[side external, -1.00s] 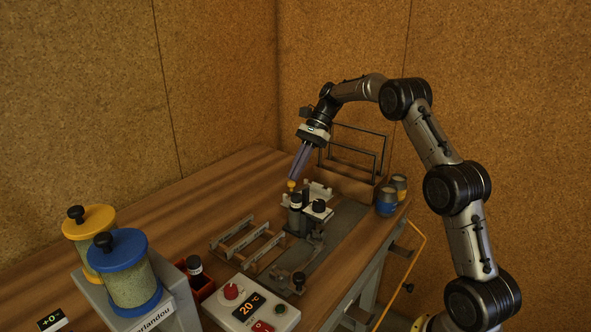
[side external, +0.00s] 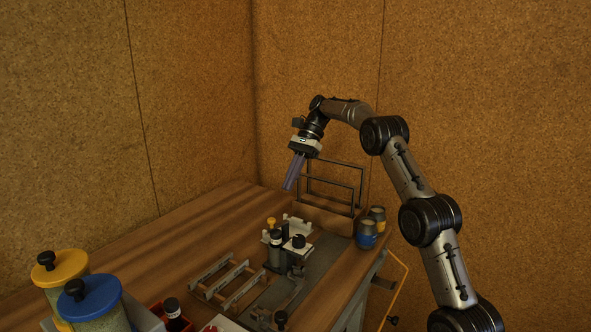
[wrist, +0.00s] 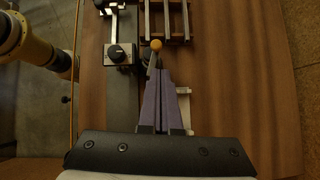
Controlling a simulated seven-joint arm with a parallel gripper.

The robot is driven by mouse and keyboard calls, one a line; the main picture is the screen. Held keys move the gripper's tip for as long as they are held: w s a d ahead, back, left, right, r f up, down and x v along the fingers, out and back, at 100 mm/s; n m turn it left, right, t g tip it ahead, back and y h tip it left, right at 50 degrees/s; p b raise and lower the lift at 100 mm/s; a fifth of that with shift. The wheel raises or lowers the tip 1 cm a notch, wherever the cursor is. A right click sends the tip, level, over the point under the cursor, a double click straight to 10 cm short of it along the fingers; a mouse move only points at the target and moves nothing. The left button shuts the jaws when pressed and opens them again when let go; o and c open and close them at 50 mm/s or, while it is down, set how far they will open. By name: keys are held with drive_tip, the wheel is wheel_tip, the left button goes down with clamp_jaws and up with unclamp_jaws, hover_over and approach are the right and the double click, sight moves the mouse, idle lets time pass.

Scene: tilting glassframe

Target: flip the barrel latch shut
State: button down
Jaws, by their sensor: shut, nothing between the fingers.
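A yellow ball knob (side external: 271,222) stands at the fixture in the middle of the bench; I take it to be the barrel latch's handle. In the wrist view the knob (wrist: 156,45) shows just past my fingertips, with part of a grey stem below it. My gripper (side external: 289,188) has long purple fingers pressed together and empty. It hangs above the knob with a clear gap in the side view. The fingers also fill the middle of the wrist view (wrist: 158,72) and hide part of the fixture. The latch barrel is too small and covered to read its position.
A black-capped cylinder (side external: 276,250) and a black knob (side external: 298,241) on a pale block stand close to the yellow knob. A slatted rack (side external: 226,280) lies in front, a wire frame (side external: 333,183) stands behind, and blue and yellow jars (side external: 367,235) sit right.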

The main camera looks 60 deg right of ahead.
drive_tip(key=shift+v, duration=2.1)
